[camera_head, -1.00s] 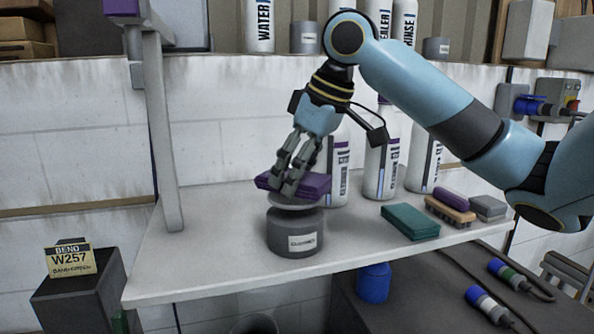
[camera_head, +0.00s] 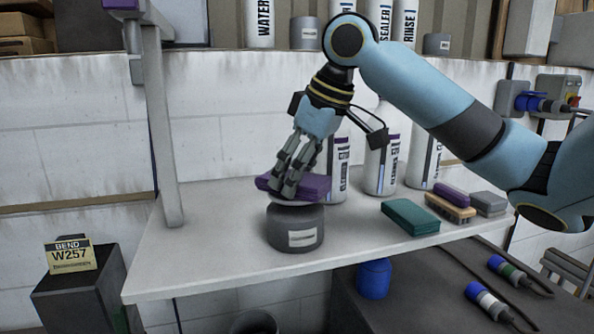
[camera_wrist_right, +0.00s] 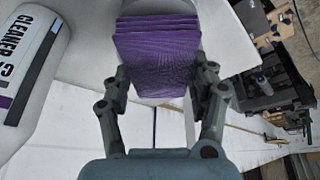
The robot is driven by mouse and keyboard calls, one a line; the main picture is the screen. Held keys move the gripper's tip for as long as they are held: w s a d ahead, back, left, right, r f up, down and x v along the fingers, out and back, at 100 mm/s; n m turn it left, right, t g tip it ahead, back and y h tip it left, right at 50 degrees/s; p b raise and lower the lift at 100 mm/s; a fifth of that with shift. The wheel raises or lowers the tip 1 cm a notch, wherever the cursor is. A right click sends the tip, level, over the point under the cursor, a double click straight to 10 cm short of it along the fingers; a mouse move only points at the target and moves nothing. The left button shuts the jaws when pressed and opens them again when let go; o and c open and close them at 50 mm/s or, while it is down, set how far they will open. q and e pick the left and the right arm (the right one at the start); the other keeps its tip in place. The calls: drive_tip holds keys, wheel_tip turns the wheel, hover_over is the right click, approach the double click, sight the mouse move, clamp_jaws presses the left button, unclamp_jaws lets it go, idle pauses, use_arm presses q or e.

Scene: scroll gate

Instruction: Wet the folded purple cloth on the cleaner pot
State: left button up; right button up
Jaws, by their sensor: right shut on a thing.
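The folded purple cloth (camera_head: 312,186) is on top of the grey cleaner pot (camera_head: 295,229), touching its pale top plate. In the right wrist view the cloth (camera_wrist_right: 155,50) lies as a layered stack between my fingers. My right gripper (camera_head: 283,188) points down and is shut on the cloth. The pot's white label faces the front of the shelf. The pot's pale top (camera_wrist_right: 178,8) is mostly hidden under the cloth in the wrist view. My left gripper is not in view.
White bottles (camera_head: 381,165) stand behind and right of the pot. A green pad (camera_head: 410,217), a brush (camera_head: 450,208) and a grey block (camera_head: 488,203) lie to the right. A white post (camera_head: 163,130) rises at the left. The shelf (camera_head: 200,255) left of the pot is clear.

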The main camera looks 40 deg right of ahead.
drive_tip(key=shift+f, duration=0.6)
idle(0.4)
drive_tip(key=shift+r, duration=0.1)
idle(0.4)
drive_tip(key=shift+r, duration=3.45)
